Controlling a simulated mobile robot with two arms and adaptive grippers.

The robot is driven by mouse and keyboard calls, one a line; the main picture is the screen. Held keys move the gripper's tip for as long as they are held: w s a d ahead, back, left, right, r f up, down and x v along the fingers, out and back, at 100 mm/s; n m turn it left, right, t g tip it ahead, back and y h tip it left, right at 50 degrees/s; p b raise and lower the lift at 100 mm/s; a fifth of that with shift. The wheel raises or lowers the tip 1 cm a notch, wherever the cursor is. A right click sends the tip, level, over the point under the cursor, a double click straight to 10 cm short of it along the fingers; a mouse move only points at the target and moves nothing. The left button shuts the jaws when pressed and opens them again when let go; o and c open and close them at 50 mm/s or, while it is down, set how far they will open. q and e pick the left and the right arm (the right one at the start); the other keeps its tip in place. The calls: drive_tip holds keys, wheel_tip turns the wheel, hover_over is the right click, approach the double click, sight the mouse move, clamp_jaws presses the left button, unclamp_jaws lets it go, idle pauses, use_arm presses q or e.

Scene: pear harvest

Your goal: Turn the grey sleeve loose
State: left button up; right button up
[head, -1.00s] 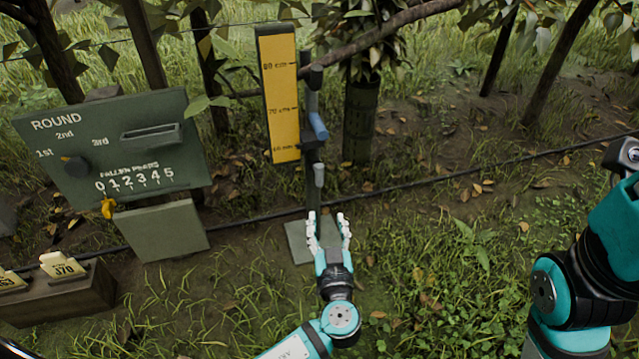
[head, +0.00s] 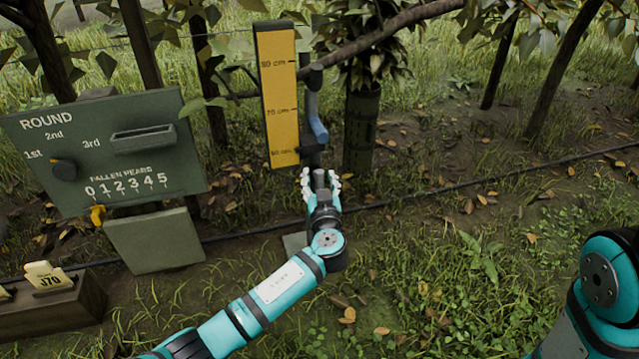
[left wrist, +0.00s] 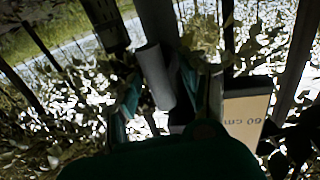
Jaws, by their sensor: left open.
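The grey sleeve (head: 319,178) is a short upright cylinder on the post below the yellow height board (head: 278,95). In the left wrist view the sleeve (left wrist: 155,76) shows as a pale, tilted cylinder between the finger pads. My left gripper (head: 320,180) is open, with one finger on either side of the sleeve. I cannot tell whether the fingers touch it. The gripper hides the lower post. A blue handle (head: 318,130) sits above the sleeve. My right gripper is out of view; only part of its arm shows at the right.
A green scoring board (head: 105,150) with a dial and number row stands at the left. A wooden block with yellow tags (head: 50,300) is below it. A branch (head: 390,30) crosses above the post. A dark hose (head: 450,187) runs along the ground.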

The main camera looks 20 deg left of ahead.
use_arm(q)
clamp_jaws()
idle(0.3)
